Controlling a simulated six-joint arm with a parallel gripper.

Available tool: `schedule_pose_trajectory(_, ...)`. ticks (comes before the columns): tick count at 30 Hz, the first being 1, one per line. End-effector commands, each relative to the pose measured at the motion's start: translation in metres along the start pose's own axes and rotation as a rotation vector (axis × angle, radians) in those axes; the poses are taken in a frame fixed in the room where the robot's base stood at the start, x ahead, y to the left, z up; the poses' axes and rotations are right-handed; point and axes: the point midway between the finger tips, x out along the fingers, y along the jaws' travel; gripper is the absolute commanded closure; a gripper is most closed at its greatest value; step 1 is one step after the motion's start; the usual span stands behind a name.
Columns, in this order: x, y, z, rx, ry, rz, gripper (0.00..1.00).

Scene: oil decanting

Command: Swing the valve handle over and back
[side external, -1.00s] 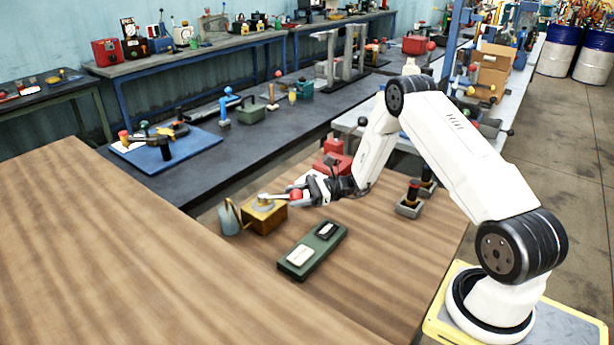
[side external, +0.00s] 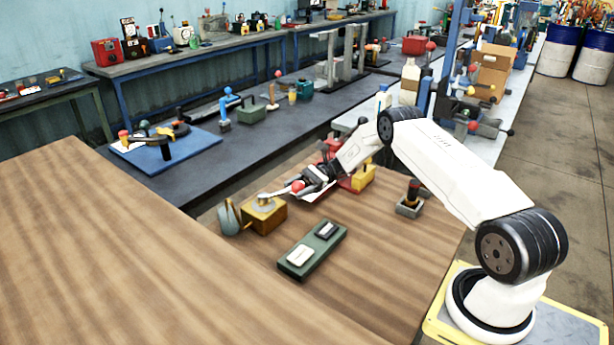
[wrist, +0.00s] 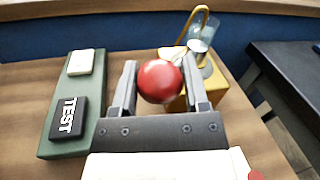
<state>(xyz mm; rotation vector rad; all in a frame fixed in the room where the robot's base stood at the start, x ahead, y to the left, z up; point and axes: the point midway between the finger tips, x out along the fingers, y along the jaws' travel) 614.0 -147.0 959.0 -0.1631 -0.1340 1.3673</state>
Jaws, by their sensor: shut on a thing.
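The valve is a brass-coloured box (side external: 264,217) on the wooden bench. A grey lever (side external: 275,194) runs from its top to a red ball knob (side external: 298,186) at the lever's right end. My gripper (side external: 301,186) is shut on the red ball and reaches in from the right. In the wrist view the red ball (wrist: 159,81) sits between the two dark fingers of my gripper (wrist: 160,78). The valve's yellow body (wrist: 217,87) is partly hidden behind the right finger there, and most of the lever is hidden by the ball.
A grey jug (side external: 229,218) stands just left of the valve. A green panel (side external: 313,250) with a white and a black plate lies in front of it. A yellow box (side external: 361,178) is behind my wrist, and a small dark-topped fixture (side external: 409,205) stands to the right.

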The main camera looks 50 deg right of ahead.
Motion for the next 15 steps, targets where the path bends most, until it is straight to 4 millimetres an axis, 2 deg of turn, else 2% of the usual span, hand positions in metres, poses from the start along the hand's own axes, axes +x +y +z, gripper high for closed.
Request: schedule_pose_trajectory(15,-0.0021,-0.0058,-0.0048,0.014,-0.028,0.135,1.0)
